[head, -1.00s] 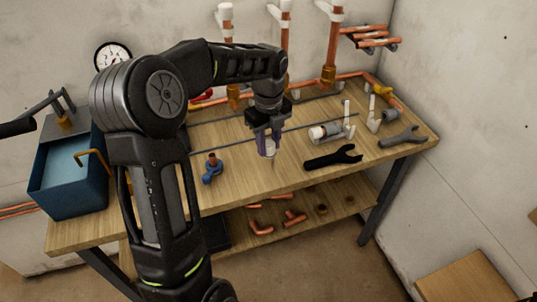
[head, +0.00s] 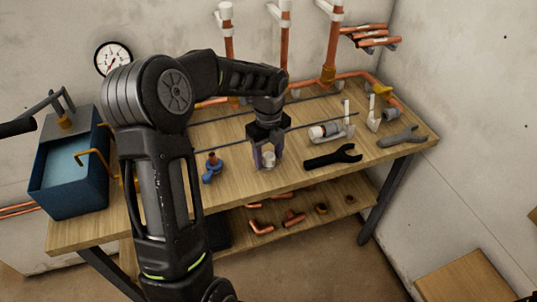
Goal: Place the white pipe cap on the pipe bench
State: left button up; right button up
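The white pipe cap (head: 268,159) is small and pale, low over or on the wooden pipe bench (head: 235,183), near its front middle. My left gripper (head: 268,161) points down with one finger on each side of the cap. The fingers look spread, with the cap showing between them. Whether the cap touches the bench is hard to tell at this size. My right gripper is not in view.
A blue valve piece (head: 212,170) stands left of the gripper. A black wrench (head: 333,157) and a white-and-grey fitting (head: 328,131) lie to the right. A blue bin (head: 70,170) is at the left end. Copper pipes rise behind.

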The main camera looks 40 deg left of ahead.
aim_at(269, 154)
pick_arm(q)
notch_tip(269, 154, up, 12)
jog(key=shift+r, duration=0.2)
dwell(0.6)
dwell(0.4)
